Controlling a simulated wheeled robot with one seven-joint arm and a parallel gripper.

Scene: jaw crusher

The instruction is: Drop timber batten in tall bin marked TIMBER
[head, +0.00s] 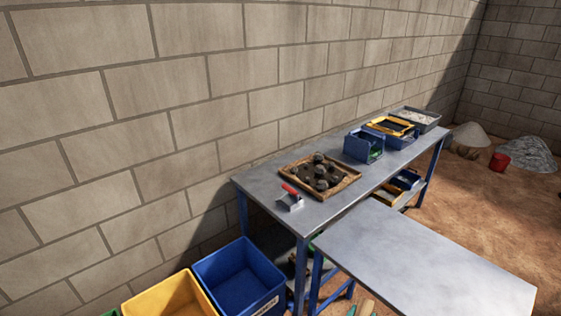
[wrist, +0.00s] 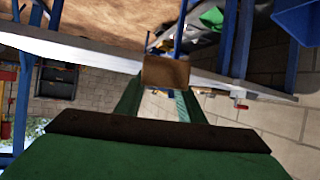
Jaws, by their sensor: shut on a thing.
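In the wrist view my gripper (wrist: 164,88) has its green fingers closed around a brown, wood-coloured block, which I take to be the timber batten (wrist: 166,72). Only its near face shows, so I cannot tell its length. My gripper does not show clearly in the head view. No bin with a readable TIMBER mark is in view. A blue bin (head: 238,278) and a yellow bin (head: 168,295) stand on the floor at the lower left of the head view. The blue bin has a pale label that is too small to read.
A grey bench (head: 330,206) along the block wall holds a brown-framed tray (head: 320,178) of dark rocks, a red-handled tool (head: 290,197) and blue boxes. An empty grey table (head: 425,257) stands in front. A red bucket (head: 499,162) and heaps lie far right.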

